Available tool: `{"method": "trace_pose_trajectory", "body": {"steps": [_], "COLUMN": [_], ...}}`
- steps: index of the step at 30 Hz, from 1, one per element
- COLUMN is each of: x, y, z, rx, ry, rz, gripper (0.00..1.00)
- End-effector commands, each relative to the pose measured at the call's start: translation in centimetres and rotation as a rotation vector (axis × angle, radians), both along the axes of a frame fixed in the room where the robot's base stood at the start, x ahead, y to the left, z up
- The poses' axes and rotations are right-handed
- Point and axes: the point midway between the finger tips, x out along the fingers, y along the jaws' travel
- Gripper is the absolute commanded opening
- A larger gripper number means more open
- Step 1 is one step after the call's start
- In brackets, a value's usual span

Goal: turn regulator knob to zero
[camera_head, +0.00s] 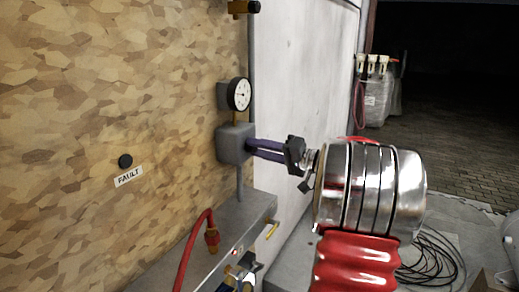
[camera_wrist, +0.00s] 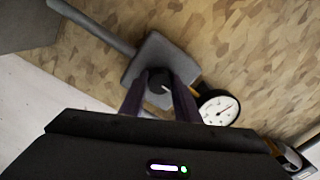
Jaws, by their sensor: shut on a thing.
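The regulator is a grey box (camera_head: 233,145) on the chipboard wall, with a round white gauge (camera_head: 239,94) above it. In the wrist view the black regulator knob (camera_wrist: 159,81) with a pale mark sits on the grey box (camera_wrist: 148,57), and the gauge (camera_wrist: 218,109) lies to its lower right. My gripper (camera_head: 251,147) reaches the box from the right with its purple fingers. In the wrist view my gripper (camera_wrist: 160,92) is shut on the knob, one finger on each side. The knob is hidden behind the fingers in the head view. The gauge reading is too small to tell.
A grey ledge (camera_head: 258,206) with a red hose (camera_head: 190,246) and fittings lies below the box. A black button (camera_head: 125,161) above a FAULT label (camera_head: 129,177) is on the wall at left. Coiled black cable (camera_head: 432,260) lies on the floor at right.

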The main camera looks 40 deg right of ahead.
Motion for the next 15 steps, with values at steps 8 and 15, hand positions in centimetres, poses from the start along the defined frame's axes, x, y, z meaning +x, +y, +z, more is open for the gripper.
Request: {"method": "trace_pose_trajectory", "body": {"steps": [8, 15], "x": [-0.05, -0.04], "y": [0.06, 0.02], "z": [-0.64, -0.34], "rx": [0.004, 0.002], "ry": [0.012, 0.007], "rz": [0.002, 0.0], "gripper": [0.36, 0.48]}}
